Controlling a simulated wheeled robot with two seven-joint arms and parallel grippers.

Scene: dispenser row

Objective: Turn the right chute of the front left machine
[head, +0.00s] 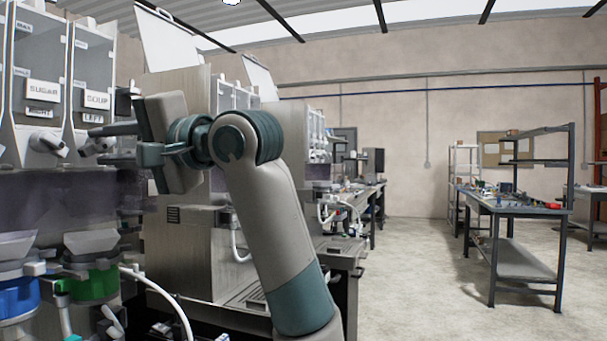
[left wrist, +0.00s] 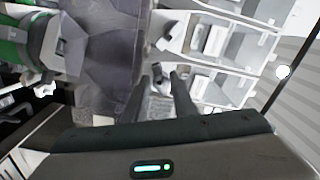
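The front left machine (head: 50,190) fills the left of the head view. It has a left-hand chute (head: 46,144) below the sign "SUGAR" and a right-hand chute (head: 95,147) below the sign "SOUP". My left gripper (head: 112,146) is open at the right-hand chute, fingers pointing left. In the left wrist view, its fingers (left wrist: 162,92) stand apart with a grey chute (left wrist: 157,76) between them. I cannot tell whether they touch it. The other chute (left wrist: 164,43) shows above. My right gripper is not in view.
Blue (head: 18,298) and green (head: 92,284) collared units sit below the chutes. More machines stand in a row behind my left arm. A workbench (head: 515,208) with small items stands at the right. The floor between is clear.

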